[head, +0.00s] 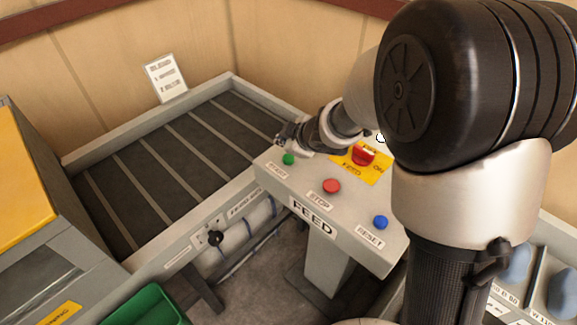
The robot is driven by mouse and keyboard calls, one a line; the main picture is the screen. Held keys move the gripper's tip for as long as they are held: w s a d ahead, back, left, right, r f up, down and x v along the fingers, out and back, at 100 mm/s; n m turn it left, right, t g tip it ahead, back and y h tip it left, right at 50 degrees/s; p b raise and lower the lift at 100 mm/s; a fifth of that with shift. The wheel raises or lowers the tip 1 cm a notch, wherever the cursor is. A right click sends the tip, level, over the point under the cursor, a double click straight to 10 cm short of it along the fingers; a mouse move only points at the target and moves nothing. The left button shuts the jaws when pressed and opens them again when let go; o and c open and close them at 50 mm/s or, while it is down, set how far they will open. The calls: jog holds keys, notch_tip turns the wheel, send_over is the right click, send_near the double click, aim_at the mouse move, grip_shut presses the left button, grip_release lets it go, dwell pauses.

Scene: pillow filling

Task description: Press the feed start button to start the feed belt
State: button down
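The green start button (288,159) sits at the back left corner of the grey feed panel (350,222), above a small label. My gripper (285,140) is just above and behind the green button, small and dark in the head view. I cannot tell whether it touches the button or whether its fingers are open or shut. The feed belt (165,165) is a dark, slatted bed in a grey frame to the left of the panel. No material shows on it.
A red stop button (332,186), a blue reset button (380,222) and a red switch on a yellow plate (363,156) share the panel. A green bin (145,307) is at bottom left, a yellow-topped machine (25,160) at far left. My arm hides the right side.

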aim_at(286, 159)
jog(key=shift+f+b, duration=0.6)
jog(key=shift+f, duration=0.5)
jog(key=shift+f, duration=0.1)
dwell(0.5)
jog(key=shift+f, duration=0.35)
jog(key=shift+f+b, duration=0.5)
jog(key=shift+b, duration=0.2)
dwell(0.4)
jog(key=shift+r, duration=0.1)
jog(key=shift+r+p, duration=0.85)
jog(key=shift+p, duration=0.2)
jog(key=shift+r, duration=0.1)
notch_tip(286, 159, up, 5)
jog(key=p, duration=0.5)
